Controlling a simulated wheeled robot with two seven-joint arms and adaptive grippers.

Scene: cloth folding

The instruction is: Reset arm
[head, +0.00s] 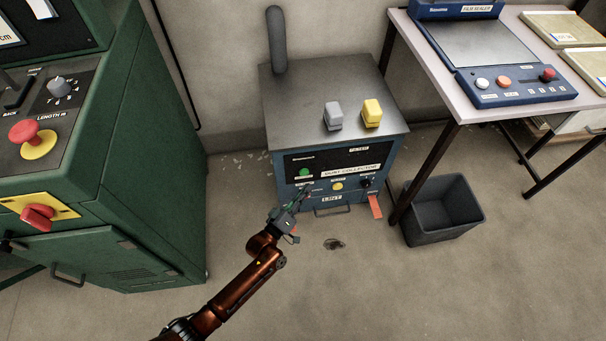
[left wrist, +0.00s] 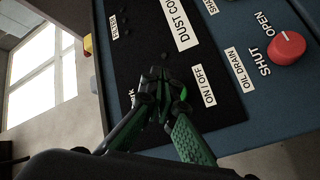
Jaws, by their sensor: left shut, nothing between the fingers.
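My left gripper (head: 304,191) is in front of the lower left part of the blue dust collector's (head: 277,196) front panel. Its fingers are together and empty. In the left wrist view the closed fingertips (left wrist: 161,86) are over the black panel (left wrist: 140,52), close to the ON / OFF label (left wrist: 204,86). I cannot tell whether they touch the panel. The fingers hide part of the panel there. My right gripper is not in view.
A red knob (left wrist: 287,48) marked SHUT and OPEN shows beside the panel. A grey block (head: 333,116) and a yellow block (head: 372,113) stand on the collector. A green machine (head: 150,160) is left; a table (head: 515,104) and dark bin (head: 443,210) are right.

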